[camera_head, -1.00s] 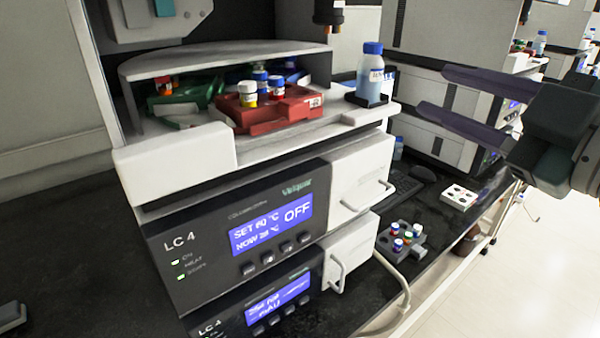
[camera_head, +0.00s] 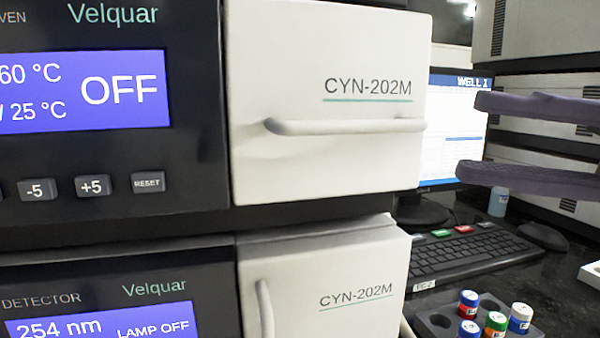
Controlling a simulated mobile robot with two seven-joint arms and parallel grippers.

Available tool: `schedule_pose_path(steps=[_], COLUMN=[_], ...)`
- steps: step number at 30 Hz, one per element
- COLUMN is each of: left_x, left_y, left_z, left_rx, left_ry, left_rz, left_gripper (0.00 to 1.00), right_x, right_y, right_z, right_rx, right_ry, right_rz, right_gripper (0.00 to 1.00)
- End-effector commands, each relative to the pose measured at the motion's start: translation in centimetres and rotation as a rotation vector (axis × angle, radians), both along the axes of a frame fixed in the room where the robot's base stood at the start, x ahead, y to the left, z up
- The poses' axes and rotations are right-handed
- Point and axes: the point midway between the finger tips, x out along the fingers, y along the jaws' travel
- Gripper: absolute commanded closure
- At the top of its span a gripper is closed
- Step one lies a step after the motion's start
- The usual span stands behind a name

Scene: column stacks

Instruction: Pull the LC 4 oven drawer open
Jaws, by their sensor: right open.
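The oven drawer (camera_head: 290,75) is a white front panel marked CYN-202M with a horizontal white bar handle (camera_head: 345,126). It looks closed, set beside the dark oven panel (camera_head: 190,100) whose blue display reads OFF. My right gripper (camera_head: 530,138) is at the right edge, its two dark purple fingers apart and pointing left. It is empty, and its fingertips appear to the right of the handle, apart from it. My left gripper is not in view.
Below is a detector unit with its own white door (camera_head: 335,285) and vertical handle (camera_head: 265,308). To the right are a monitor (camera_head: 450,165), a keyboard (camera_head: 470,252), a mouse (camera_head: 543,235) and a dark rack (camera_head: 440,322) with several capped vials.

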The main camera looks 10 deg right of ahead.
Motion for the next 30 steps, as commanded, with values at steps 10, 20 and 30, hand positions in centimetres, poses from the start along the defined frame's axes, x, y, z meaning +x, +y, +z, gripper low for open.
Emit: schedule_pose_path(steps=[10, 20, 30], left_x=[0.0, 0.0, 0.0], left_y=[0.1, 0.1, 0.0], left_z=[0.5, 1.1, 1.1], left_rx=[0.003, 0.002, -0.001], left_ry=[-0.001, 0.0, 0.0], left_rz=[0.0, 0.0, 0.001], left_gripper=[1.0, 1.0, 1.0], right_x=[1.6, 3.2, 3.3], right_y=[4.7, 8.9, 9.2], right_z=[0.6, 0.8, 0.7], right_rx=[-0.001, -0.001, -0.002], right_ry=[-0.008, -0.002, -0.001], right_rz=[0.007, 0.004, 0.003], right_gripper=[0.59, 0.59, 0.61])
